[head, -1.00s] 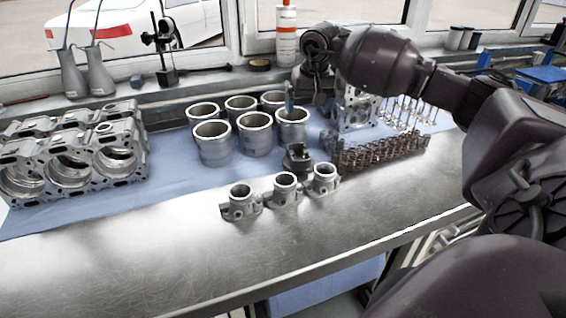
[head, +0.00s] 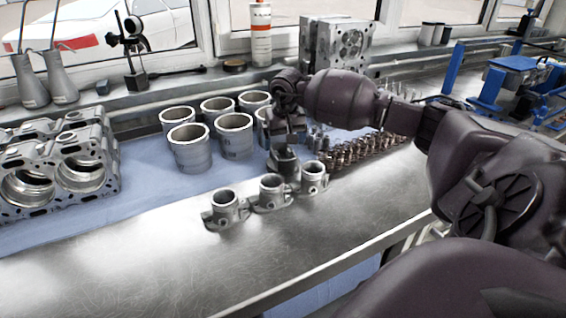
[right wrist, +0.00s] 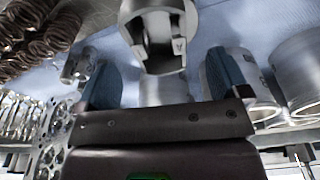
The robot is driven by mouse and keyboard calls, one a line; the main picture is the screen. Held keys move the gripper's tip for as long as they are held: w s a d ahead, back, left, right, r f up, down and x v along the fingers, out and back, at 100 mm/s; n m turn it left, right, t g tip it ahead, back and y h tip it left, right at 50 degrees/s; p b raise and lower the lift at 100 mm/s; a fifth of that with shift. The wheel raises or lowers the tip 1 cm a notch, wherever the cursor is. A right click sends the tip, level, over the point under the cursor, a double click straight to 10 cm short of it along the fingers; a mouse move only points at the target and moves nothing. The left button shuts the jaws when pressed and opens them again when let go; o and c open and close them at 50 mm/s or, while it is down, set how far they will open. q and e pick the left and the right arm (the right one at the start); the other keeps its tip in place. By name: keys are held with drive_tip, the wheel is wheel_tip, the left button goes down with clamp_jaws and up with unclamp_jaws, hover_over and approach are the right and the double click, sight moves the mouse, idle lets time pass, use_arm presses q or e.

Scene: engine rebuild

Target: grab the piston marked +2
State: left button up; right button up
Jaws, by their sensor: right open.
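A grey piston (head: 284,162) stands behind the row of small flanged metal housings in the head view. In the right wrist view the piston (right wrist: 160,40) is at the top centre, its open, hollow side showing. A small mark on it is too small to read. My right gripper (head: 283,147) is just above the piston, with its fingertips partly hidden. In the right wrist view the gripper (right wrist: 165,85) is open, its two blue-lined fingers apart and nothing held between them. My left gripper is not in view.
Several cylinder liners (head: 190,148) stand on the blue mat to the left of the gripper. Flanged housings (head: 271,193) stand close in front, and a row of springs (head: 365,150) lies to the right. An engine block (head: 60,170) is at far left.

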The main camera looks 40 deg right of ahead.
sight(283, 151)
drive_tip(key=shift+w+d+f, duration=0.1)
drive_tip(key=shift+w+f, duration=0.05)
drive_tip(key=shift+f, duration=1)
drive_tip(key=shift+w+d+f, duration=0.1)
drive_tip(key=shift+w+f, duration=0.05)
drive_tip(key=shift+f, duration=1)
drive_tip(key=shift+c, duration=0.4)
drive_tip(key=shift+r, duration=0.1)
drive_tip(key=c, duration=1.2)
